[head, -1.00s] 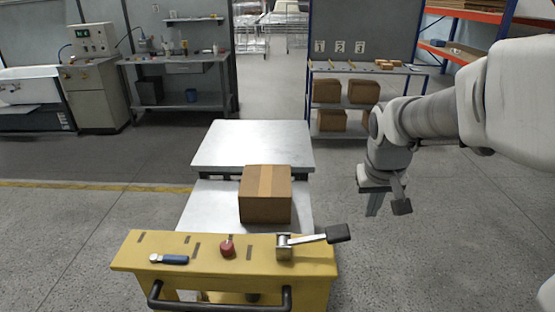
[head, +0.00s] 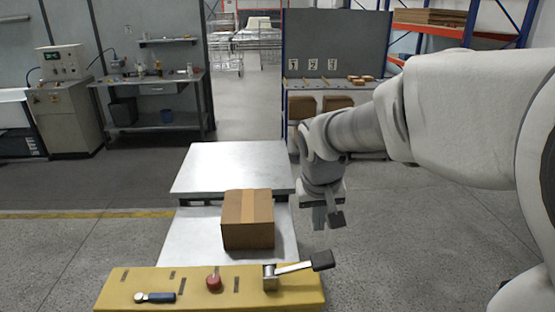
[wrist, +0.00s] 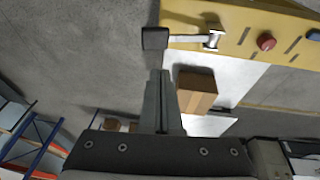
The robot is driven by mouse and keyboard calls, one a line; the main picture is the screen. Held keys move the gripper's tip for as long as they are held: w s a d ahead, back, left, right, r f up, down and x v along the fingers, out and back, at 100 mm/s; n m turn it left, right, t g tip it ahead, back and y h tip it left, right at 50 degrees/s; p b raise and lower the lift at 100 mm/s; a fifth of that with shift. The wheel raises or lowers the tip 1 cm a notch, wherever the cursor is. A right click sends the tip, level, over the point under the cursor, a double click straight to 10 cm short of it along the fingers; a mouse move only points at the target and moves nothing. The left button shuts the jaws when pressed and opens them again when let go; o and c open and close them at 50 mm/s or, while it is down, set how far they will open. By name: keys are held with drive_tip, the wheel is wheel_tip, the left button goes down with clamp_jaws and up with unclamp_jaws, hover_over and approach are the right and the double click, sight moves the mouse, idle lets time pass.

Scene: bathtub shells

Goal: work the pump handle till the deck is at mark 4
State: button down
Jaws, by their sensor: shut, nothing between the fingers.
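The pump handle (head: 294,267) is a metal lever with a black grip (head: 322,260), on a pivot at the right of a yellow panel (head: 190,283). It slants slightly up to the right. My gripper (head: 328,222) is shut and empty, apart from the black grip and beyond it in the head view. In the wrist view the closed fingers (wrist: 160,75) point towards the black grip (wrist: 155,39). A metal deck (head: 183,232) lies behind the panel with a brown carton (head: 247,225) on it. No number for mark 4 is readable.
A red knob (head: 213,281) and a blue-handled lever (head: 160,297) sit on the panel left of the handle, among dark marks. A higher metal plate (head: 230,168) stands behind the carton. The floor right of the deck is clear.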

approach(321, 257)
drive_tip(key=x, duration=0.5)
drive_tip(key=shift+w+a, duration=0.2)
drive_tip(key=shift+d+f, duration=0.2)
drive_tip(key=shift+f, duration=0.4)
drive_tip(key=shift+f, duration=0.15)
